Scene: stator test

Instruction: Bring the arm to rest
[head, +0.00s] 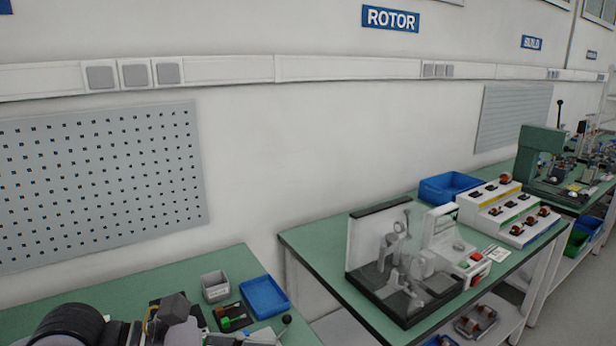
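Neither of my grippers shows in the head view, and I see no part of my arms that I can be sure of. What they hold, if anything, is hidden from me. A green-topped bench (222,268) stands at the lower left.
A grey bin (215,287), a blue tray (264,296) and a small black fixture (231,317) sit on the near bench. A second bench (335,232) carries a clear-guarded machine (400,265), a stepped white rack (508,210) and a blue bin (450,186). A gap separates the benches.

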